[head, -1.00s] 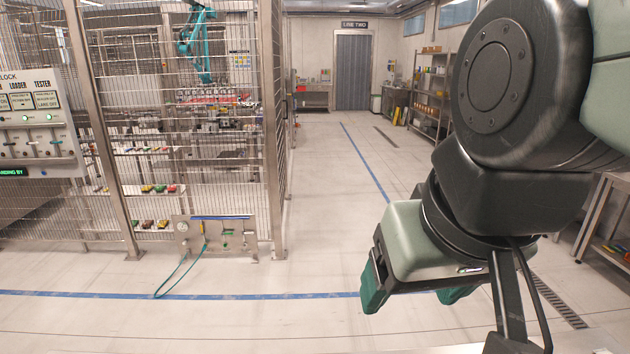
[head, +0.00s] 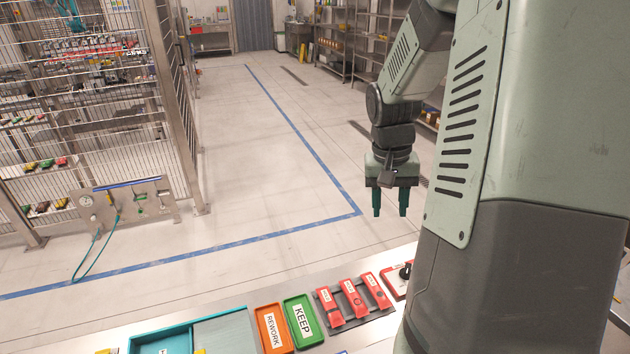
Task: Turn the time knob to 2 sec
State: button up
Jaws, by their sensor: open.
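My gripper (head: 390,212) hangs fingers-down in the right half of the head view. It is open and empty, with a gap between its two green fingers. It appears above and beyond the bench's far edge. A red panel (head: 393,287) with a white label and a black knob-like part (head: 405,271) lies on the bench below it, partly hidden by my arm. I cannot read its markings or confirm that it is the time knob.
The bench (head: 215,303) carries a teal tray (head: 150,341), an orange REWORK tray (head: 273,328), a green KEEP tray (head: 303,321) and three red labelled pieces (head: 353,298). A wire fence (head: 90,110) with a gauge panel (head: 125,205) stands left. Open floor lies between.

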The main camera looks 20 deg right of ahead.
aim_at(408, 268)
jog(key=d+f+m+y, duration=0.1)
jog(key=d+f+m, duration=0.2)
jog(key=d+f, duration=0.8)
jog(key=shift+t, duration=0.3)
jog(key=f, duration=0.7)
jog(key=a+f, duration=0.1)
jog(key=f, duration=0.3)
jog(key=shift+w+f, duration=0.1)
jog(key=shift+f, duration=0.2)
grip_shut()
